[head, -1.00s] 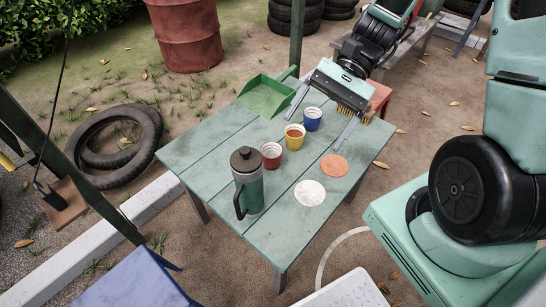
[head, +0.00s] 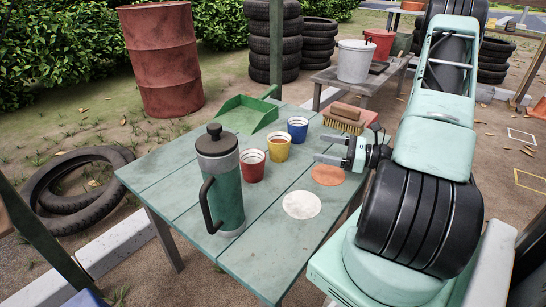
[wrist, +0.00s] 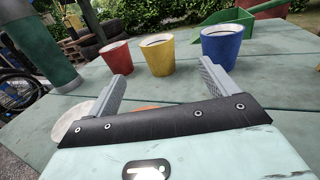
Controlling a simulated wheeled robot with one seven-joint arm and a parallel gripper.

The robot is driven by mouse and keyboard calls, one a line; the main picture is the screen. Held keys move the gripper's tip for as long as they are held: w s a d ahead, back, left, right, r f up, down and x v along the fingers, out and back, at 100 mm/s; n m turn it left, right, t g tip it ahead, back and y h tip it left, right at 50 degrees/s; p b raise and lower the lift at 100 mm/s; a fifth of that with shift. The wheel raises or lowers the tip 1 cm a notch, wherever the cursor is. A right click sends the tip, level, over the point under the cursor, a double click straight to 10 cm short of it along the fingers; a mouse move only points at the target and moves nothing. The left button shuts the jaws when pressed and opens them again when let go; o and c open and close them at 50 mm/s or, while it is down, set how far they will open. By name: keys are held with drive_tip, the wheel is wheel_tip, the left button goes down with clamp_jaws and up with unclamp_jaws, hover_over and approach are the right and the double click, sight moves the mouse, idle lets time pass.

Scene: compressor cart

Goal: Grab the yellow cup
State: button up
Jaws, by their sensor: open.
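The yellow cup (head: 279,146) stands upright on the green plank table (head: 160,176), between a red cup (head: 252,166) and a blue cup (head: 297,131). In the wrist view the yellow cup (wrist: 158,56) is ahead of my gripper, between the red cup (wrist: 117,58) and the blue cup (wrist: 222,47). My gripper (head: 322,148) is open and empty, low over the table to the right of the yellow cup. Its fingers (wrist: 165,85) point toward the cups, with a gap between them and the yellow cup.
A dark green flask (head: 222,185) with a handle stands at the table's front left. A green dustpan (head: 245,113) and a brush (head: 345,118) lie at the back. A white disc (head: 301,205) and an orange disc (head: 328,175) lie flat at the right.

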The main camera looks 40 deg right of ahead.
drive_tip(key=b, duration=0.3)
approach(269, 138)
drive_tip(key=w, duration=0.3)
drive_tip(key=shift+w+a+f, duration=0.2)
drive_tip(key=shift+a, duration=0.15)
drive_tip(key=x, duration=0.2)
drive_tip(key=b+x, duration=0.1)
drive_tip(key=x, duration=0.1)
drive_tip(key=shift+w+a, duration=0.25)
drive_tip(key=shift+a, duration=0.15)
drive_tip(key=shift+w+a+r+b, duration=0.1)
drive_tip(key=shift+w+a+b, duration=0.05)
drive_tip(key=shift+w+b, duration=0.15)
drive_tip(key=c, duration=1.2)
